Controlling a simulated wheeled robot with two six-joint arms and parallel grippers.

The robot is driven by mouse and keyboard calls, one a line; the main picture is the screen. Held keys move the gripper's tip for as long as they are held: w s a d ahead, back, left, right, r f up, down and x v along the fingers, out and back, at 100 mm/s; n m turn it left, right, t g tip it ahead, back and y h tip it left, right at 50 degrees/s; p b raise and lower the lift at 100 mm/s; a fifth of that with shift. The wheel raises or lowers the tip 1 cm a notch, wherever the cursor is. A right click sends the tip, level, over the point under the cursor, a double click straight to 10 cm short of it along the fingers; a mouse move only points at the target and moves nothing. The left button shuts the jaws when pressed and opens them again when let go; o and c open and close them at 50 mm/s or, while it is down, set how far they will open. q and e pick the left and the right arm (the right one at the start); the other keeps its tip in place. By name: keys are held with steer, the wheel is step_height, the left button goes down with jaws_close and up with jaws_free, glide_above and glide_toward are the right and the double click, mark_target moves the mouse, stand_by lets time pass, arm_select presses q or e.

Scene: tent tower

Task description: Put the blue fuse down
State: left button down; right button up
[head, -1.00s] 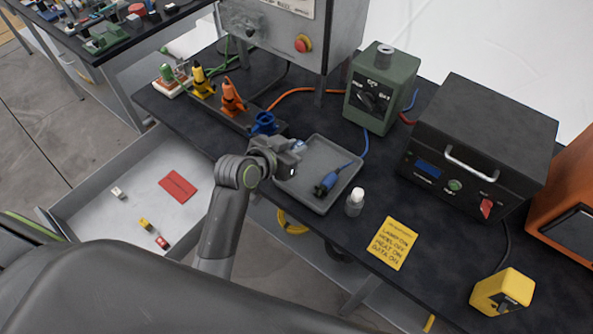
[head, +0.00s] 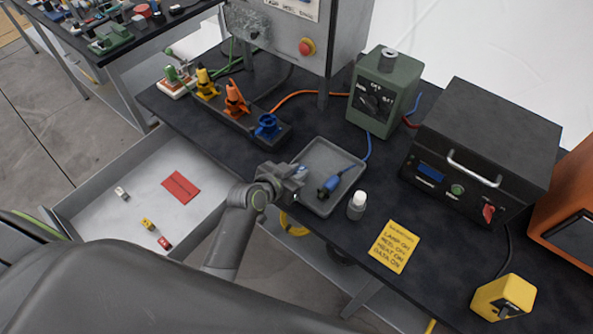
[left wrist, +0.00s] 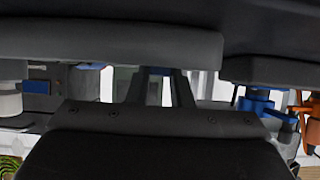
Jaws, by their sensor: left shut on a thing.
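My left gripper (head: 297,173) is over the left rim of the grey tray (head: 323,146) on the black bench. It is shut on the blue fuse (head: 302,169), of which only a small blue bit shows at the fingertips in the head view. In the left wrist view a blue strip of the fuse (left wrist: 158,71) shows between the two dark fingers. I cannot tell whether the fuse touches the tray. My right gripper is not in view.
A blue plug with a cable (head: 329,186) lies in the tray. A white-capped bottle (head: 357,206) stands right of it. The open drawer (head: 110,230) at left holds a red card (head: 180,187) and small white, yellow and red pieces.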

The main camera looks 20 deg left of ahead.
arm_select(q)
steer(key=c, duration=1.3)
jaws_free()
steer(key=shift+s+r, duration=0.1)
steer(key=b+v, duration=0.1)
steer(key=v, duration=1.1)
